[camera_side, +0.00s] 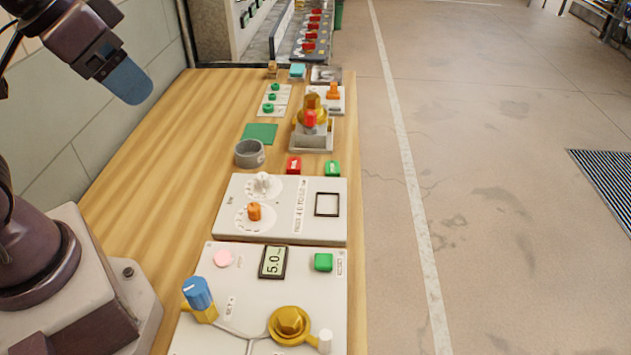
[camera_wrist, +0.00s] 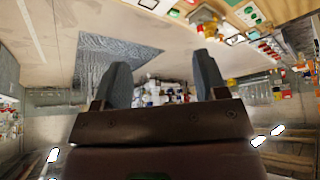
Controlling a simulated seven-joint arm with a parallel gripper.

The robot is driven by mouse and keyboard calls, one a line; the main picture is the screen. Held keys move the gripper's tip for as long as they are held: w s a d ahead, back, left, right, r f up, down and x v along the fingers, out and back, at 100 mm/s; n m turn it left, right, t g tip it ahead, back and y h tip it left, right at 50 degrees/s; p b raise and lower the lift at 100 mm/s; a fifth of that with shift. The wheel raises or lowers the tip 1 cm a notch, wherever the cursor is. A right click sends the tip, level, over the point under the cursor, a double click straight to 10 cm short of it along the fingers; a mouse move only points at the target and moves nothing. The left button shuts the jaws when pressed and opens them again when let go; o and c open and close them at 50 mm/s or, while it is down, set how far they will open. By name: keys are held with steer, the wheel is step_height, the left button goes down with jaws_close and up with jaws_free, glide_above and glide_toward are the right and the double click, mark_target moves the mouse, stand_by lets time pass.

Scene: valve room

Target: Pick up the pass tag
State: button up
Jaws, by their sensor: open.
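A small green block-like tag (camera_side: 332,168) and a small red one (camera_side: 293,165) lie side by side on the wooden bench in the side view, just behind the white panel with two dials. Both bear small pale marks too small to read; the green one may be the pass tag. My gripper (camera_side: 126,82) is raised at the upper left of the side view, well away from both tags. In the wrist view my gripper (camera_wrist: 162,75) has its two grey fingers wide apart with nothing between them.
A grey cup (camera_side: 249,153), a green square (camera_side: 260,133) and a brass valve on a stand (camera_side: 312,115) are near the tags. The bench's left part is clear.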

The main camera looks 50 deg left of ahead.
steer(key=n+g+y, duration=0.1)
steer(key=n+g, duration=0.3)
steer(key=n, duration=0.6)
glide_above(333, 166)
steer(key=f, duration=2.9)
steer(key=shift+s+d+f, duration=0.15)
steer(key=shift+s+f, duration=0.1)
steer(key=shift+s, duration=0.15)
steer(key=shift+w+f, duration=0.15)
steer(key=shift+f, duration=1.2)
steer(key=shift+w+f, duration=0.1)
steer(key=shift+f, duration=1.25)
steer(key=shift+c, duration=0.2)
steer(key=c, duration=1)
